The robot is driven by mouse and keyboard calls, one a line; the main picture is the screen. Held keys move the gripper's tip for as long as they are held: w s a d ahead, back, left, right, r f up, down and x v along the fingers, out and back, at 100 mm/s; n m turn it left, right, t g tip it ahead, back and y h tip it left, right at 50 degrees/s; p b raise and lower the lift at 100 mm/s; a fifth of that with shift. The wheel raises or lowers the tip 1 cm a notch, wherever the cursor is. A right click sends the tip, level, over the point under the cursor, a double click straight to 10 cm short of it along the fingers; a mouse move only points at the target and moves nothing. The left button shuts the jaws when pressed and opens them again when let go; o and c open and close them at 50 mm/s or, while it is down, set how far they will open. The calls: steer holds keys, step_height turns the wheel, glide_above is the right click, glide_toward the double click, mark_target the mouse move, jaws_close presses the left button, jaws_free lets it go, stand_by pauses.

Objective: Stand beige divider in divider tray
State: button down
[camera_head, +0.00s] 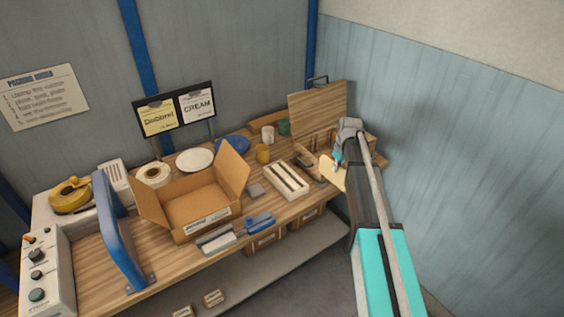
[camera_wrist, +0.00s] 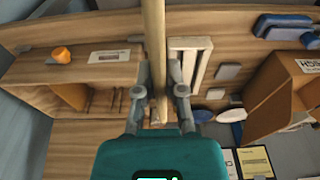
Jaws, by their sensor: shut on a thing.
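My gripper (camera_wrist: 158,92) is shut on the beige divider (camera_wrist: 154,45), a thin panel seen edge-on between the two fingers in the wrist view. In the head view, the pale divider (camera_head: 331,171) shows below my gripper (camera_head: 343,158), over the right part of the bench, partly hidden by my arm. A white tray with long dark slots (camera_head: 275,179), which looks like the divider tray, lies on the bench left of the gripper. In the wrist view the tray (camera_wrist: 205,44) is just right of the divider. The divider appears apart from it.
An open cardboard box (camera_head: 190,217) stands left of the tray. A wooden board (camera_head: 318,108) stands behind. A wooden box (camera_wrist: 105,72) is beside the divider. The wall is close at right.

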mark_target(336, 179)
steer(key=shift+s+f+b, duration=0.15)
steer(key=shift+f+b, duration=1.25)
steer(key=shift+f, duration=0.15)
steer(key=shift+s+f+b, duration=0.15)
steer(key=shift+f+b, duration=1.2)
steer(key=shift+f, duration=0.15)
steer(key=shift+d, duration=0.1)
